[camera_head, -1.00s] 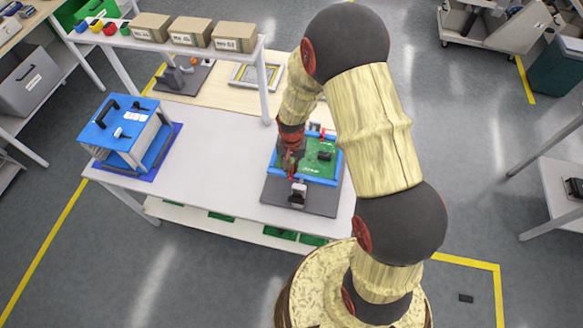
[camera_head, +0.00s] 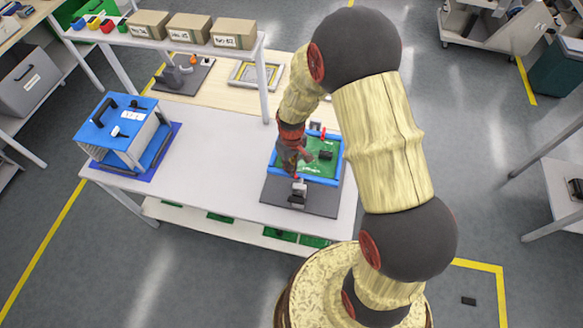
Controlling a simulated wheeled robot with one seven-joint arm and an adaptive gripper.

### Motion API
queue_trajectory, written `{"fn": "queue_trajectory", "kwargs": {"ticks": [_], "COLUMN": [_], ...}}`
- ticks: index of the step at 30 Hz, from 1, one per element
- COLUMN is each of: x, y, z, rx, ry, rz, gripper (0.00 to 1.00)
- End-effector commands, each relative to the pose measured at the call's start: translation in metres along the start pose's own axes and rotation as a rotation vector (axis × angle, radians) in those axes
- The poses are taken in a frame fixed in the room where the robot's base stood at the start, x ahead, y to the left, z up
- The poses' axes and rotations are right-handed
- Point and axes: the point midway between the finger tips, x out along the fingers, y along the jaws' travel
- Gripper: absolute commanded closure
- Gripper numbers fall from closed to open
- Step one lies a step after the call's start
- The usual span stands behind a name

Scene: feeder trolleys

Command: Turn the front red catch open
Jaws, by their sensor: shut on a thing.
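A blue-framed fixture (camera_head: 339,166) holding a green board (camera_head: 322,168) sits on a dark grey base plate (camera_head: 271,190) on the white table. The front red catch (camera_head: 296,176) is a small red spot at the fixture's front edge, by a grey block (camera_head: 298,191). Another red catch (camera_head: 323,133) stands at the back edge. My gripper (camera_head: 296,170) points down at the front left of the fixture, right at the front catch, and is shut on it. The fingers and wrist hide much of the catch, so its exact angle cannot be told.
A blue-topped box unit (camera_head: 118,122) stands on the left of the white table (camera_head: 215,160). A raised shelf with cardboard boxes (camera_head: 188,28) runs behind. The table between the box unit and the fixture is clear.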

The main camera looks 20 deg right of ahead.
Motion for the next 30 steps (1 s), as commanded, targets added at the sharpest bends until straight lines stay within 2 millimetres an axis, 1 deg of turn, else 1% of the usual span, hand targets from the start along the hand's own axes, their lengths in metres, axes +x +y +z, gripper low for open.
{"fn": "queue_trajectory", "kwargs": {"ticks": [9,15,21,30], "x": [0.0003,0.0003,0.0000,-0.0004], "y": [0.0002,0.0001,0.0002,0.0003], "z": [-0.0004,-0.0002,-0.0002,-0.0004], "rx": [-0.293,-0.446,-0.555,-0.630], "ry": [0.001,0.000,0.001,0.001], "rz": [0.001,0.000,0.001,0.001], "gripper": [1.00,1.00,1.00,1.00]}}
